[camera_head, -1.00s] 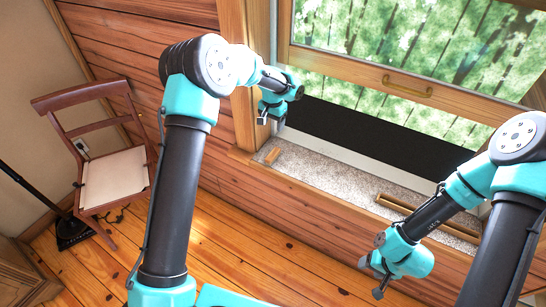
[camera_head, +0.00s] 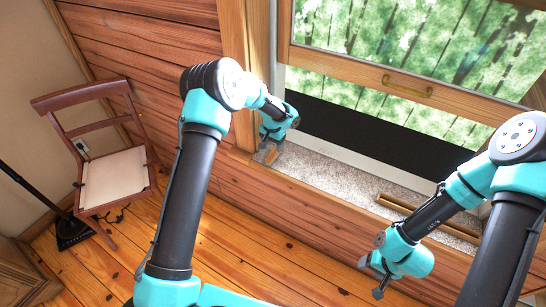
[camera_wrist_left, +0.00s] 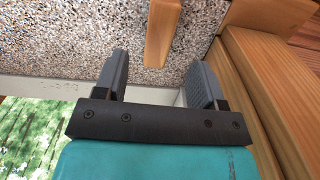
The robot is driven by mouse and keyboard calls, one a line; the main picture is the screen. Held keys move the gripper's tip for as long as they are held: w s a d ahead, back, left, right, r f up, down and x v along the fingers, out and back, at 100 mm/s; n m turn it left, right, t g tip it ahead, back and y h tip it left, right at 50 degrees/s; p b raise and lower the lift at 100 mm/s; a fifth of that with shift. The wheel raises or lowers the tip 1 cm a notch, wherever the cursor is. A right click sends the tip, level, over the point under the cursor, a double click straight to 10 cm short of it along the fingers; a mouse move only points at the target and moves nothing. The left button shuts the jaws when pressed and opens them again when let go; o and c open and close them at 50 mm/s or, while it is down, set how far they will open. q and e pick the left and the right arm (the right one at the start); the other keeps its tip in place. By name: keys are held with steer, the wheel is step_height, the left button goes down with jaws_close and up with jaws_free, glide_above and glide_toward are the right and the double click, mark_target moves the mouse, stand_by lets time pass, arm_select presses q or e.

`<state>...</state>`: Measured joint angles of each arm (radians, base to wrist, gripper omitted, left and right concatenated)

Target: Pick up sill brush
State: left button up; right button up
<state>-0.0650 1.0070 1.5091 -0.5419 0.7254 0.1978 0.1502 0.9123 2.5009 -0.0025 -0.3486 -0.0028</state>
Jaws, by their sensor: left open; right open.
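The sill brush, a small piece of light wood (camera_head: 271,157), lies on the speckled window sill (camera_head: 325,178) near its left end. In the left wrist view its tapered wooden end (camera_wrist_left: 162,35) points toward the gap between my fingers. My left gripper (camera_head: 269,142) is open and empty, just above the sill and close to the brush. It also shows in the left wrist view (camera_wrist_left: 160,68), its two grey fingers apart and the brush end slightly beyond the fingertips. Bristles cannot be made out. My right gripper (camera_head: 371,278) is open and empty, below and in front of the sill.
A long wooden strip (camera_head: 425,218) lies on the sill to the right. The raised window sash (camera_head: 400,85) with a brass handle is above. The wooden window frame (camera_wrist_left: 255,90) stands close beside my left gripper. A chair (camera_head: 115,180) and a broom (camera_head: 70,232) are at the left.

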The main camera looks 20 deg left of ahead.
mark_target(273, 153)
arm_select(q)
steer(key=shift+f, duration=0.4)
steer(key=shift+f, duration=2.65)
steer(key=c, duration=1)
steer(key=shift+r, duration=0.1)
